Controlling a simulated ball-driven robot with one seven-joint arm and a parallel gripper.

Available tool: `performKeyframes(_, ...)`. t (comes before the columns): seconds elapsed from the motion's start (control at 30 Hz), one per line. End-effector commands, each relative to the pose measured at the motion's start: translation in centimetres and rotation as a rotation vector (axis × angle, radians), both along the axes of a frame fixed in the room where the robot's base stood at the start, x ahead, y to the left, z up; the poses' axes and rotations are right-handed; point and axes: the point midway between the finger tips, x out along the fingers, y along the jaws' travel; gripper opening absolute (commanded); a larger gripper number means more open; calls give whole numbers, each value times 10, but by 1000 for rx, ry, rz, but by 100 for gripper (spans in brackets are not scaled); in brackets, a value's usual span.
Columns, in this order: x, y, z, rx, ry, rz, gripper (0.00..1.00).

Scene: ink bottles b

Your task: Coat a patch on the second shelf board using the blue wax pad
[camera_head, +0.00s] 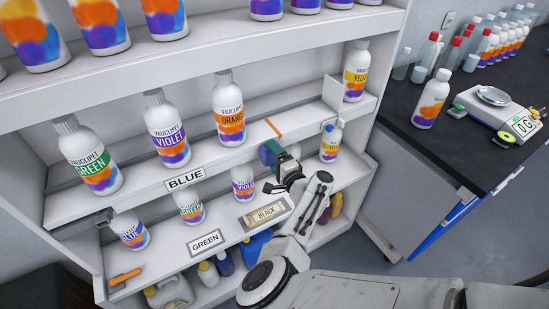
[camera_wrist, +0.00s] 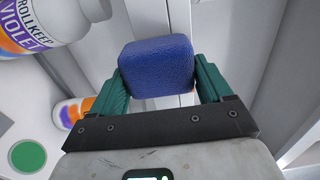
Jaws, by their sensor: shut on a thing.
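The blue wax pad (camera_wrist: 156,66) is a rounded block held between the teal fingers of my gripper (camera_wrist: 160,80) in the wrist view. In the head view my gripper (camera_head: 276,160) is shut on the blue pad (camera_head: 267,154) near the front edge of the middle shelf board, right of the BLUE label (camera_head: 185,177). The middle shelf board (camera_head: 215,160), second from the top in view, carries large white bottles marked green (camera_head: 88,160), violet (camera_head: 167,133) and orange (camera_head: 228,112). I cannot tell whether the pad touches a surface. No coated patch is clearly visible.
A dark counter (camera_head: 450,125) with a scale (camera_head: 495,98) stands further right.

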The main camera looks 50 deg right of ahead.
Motion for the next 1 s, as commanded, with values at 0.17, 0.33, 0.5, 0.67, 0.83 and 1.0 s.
performKeyframes(0.17,-2,-5,-1,-1,0,-1,54)
performKeyframes(0.33,-6,-17,-1,-1,0,-1,54)
performKeyframes(0.5,-11,-30,-1,-2,1,-1,54)
performKeyframes(0.67,-12,-36,0,1,0,1,54)
performKeyframes(0.83,-15,-46,-2,-2,1,0,54)
performKeyframes(1.0,-19,-60,-2,-1,0,0,54)
